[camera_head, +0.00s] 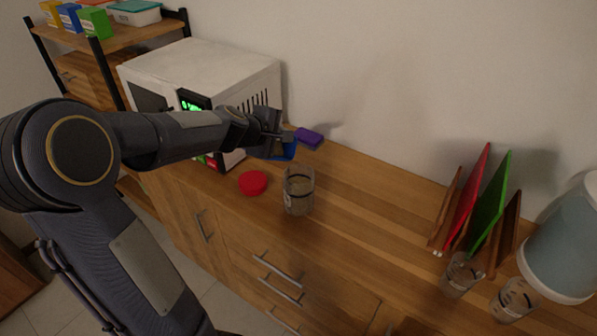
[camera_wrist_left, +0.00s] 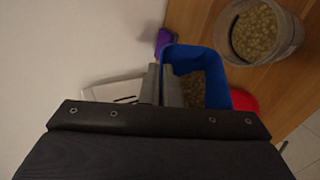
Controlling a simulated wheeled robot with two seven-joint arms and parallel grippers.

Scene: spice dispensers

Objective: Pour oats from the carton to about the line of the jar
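The blue carton (camera_head: 285,152) is above the counter, behind and slightly left of the jar, mostly hidden by my gripper. The left wrist view looks into the open carton (camera_wrist_left: 222,88), with oats (camera_wrist_left: 196,90) inside. My left gripper (camera_head: 278,139) is shut on the carton's side wall; its grey fingers (camera_wrist_left: 162,85) show at that wall. The clear jar (camera_head: 299,192) stands upright on the counter, apart from the carton. Oats show in the jar (camera_wrist_left: 263,32) too; I cannot make out their level against a line. No falling oats show. My right gripper is out of view.
A red lid (camera_head: 252,183) lies left of the jar. A purple block (camera_head: 309,138) is behind it. A white microwave (camera_head: 205,78) stands at left. Boards in a rack (camera_head: 475,205), two glasses (camera_head: 461,274) and a pale blue container (camera_head: 565,245) stand at right. The counter between is clear.

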